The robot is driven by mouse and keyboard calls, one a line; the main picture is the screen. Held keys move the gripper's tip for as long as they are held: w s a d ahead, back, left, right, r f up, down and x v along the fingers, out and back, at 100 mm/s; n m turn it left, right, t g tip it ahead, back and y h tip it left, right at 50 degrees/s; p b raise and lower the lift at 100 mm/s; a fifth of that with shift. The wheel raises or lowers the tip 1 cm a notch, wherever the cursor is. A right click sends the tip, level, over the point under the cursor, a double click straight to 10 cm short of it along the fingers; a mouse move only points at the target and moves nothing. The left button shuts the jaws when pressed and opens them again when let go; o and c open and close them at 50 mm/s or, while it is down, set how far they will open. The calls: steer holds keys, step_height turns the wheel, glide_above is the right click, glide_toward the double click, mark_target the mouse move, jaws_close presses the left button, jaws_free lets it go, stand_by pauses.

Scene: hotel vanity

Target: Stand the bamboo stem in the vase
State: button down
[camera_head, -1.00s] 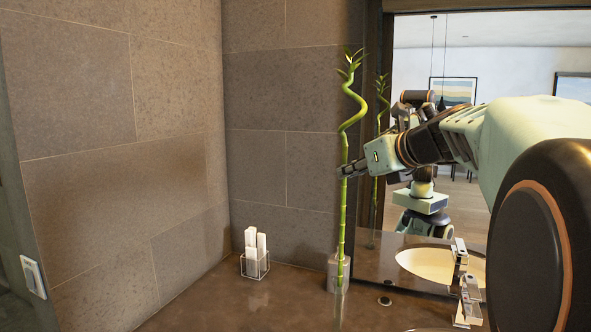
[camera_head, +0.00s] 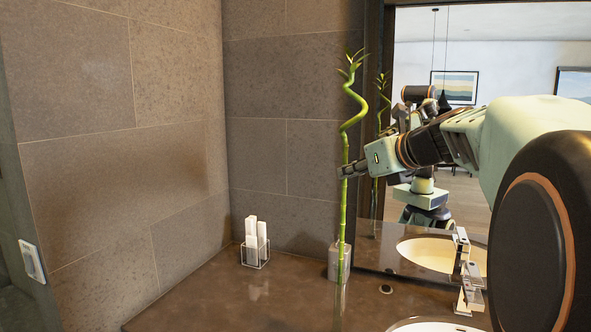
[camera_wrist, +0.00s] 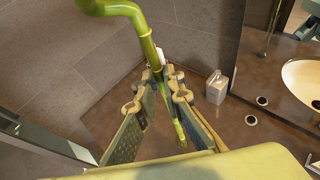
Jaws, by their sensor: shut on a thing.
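The green bamboo stem (camera_head: 343,215) stands near upright, with a curled, leafy top. My gripper (camera_head: 343,172) is shut on its straight part below the curl. In the wrist view, the stem (camera_wrist: 148,45) passes between the fingertips of my gripper (camera_wrist: 163,80) and runs down toward the counter. A grey, square-sided container (camera_head: 333,262) stands behind the stem's lower part by the mirror. In the wrist view this container (camera_wrist: 216,88) is to the right of the stem, apart from it. I cannot tell whether it is the vase. The stem's lower end is hard to separate from its reflection.
A clear holder with white rolls (camera_head: 256,246) stands left on the brown counter (camera_head: 215,292). A faucet (camera_head: 466,280) and basin are at the right. The mirror (camera_head: 500,80) rises close behind my gripper. The counter between holder and stem is clear.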

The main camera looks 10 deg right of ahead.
mark_target(343, 238)
steer(key=shift+f+b, duration=5.9)
steer(key=shift+f, duration=2.35)
steer(key=c, duration=2)
jaws_free()
steer(key=shift+o, duration=0.2)
